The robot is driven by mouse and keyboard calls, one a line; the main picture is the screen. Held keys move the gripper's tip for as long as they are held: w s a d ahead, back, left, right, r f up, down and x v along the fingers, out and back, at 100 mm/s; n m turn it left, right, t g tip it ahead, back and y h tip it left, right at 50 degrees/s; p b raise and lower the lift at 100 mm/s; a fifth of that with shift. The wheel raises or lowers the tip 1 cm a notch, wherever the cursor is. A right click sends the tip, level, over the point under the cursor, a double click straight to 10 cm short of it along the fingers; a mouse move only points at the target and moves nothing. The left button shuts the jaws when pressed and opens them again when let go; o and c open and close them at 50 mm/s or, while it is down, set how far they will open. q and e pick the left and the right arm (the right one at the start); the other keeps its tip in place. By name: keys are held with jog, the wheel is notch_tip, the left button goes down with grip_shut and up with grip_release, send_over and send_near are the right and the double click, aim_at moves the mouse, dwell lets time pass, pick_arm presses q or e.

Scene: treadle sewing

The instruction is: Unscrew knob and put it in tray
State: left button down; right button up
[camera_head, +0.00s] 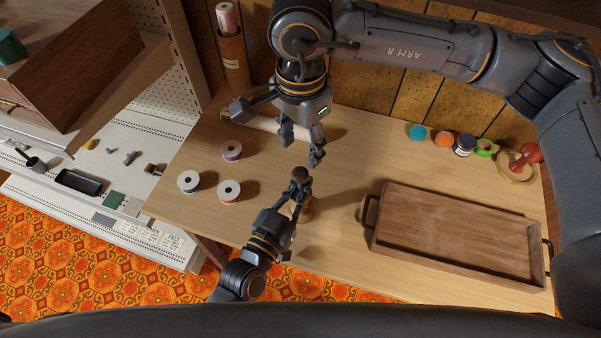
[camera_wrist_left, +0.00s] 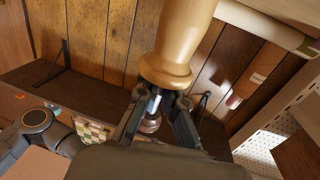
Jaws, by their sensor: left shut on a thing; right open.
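A dark brown round knob (camera_head: 300,173) sits at the top of a pale turned wooden piece (camera_head: 307,208), near the middle of the table. My left gripper (camera_head: 298,190) is shut on this piece just below the knob. In the left wrist view the pale wood (camera_wrist_left: 178,40), a shiny metal neck between the jaws (camera_wrist_left: 153,102) and the brown knob (camera_wrist_left: 150,125) show in line. My right gripper (camera_head: 301,147) is open and empty, pointing down just above and behind the knob. The wooden tray (camera_head: 455,232) with dark handles is empty on the right of the table.
Several thread spools (camera_head: 229,190) lie to the left of the grippers. A pale roll (camera_head: 265,122) lies behind. The table between grippers and tray is clear.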

aim_at(300, 172)
jog(key=m, duration=0.4)
jog(key=shift+m, duration=0.3)
jog(key=m, duration=0.5)
jog(key=shift+m, duration=0.3)
jog(key=m, duration=2.9)
jog(key=shift+s+f+m, duration=0.1)
jog(key=shift+f+m, duration=0.2)
jog(key=shift+f, duration=3.7)
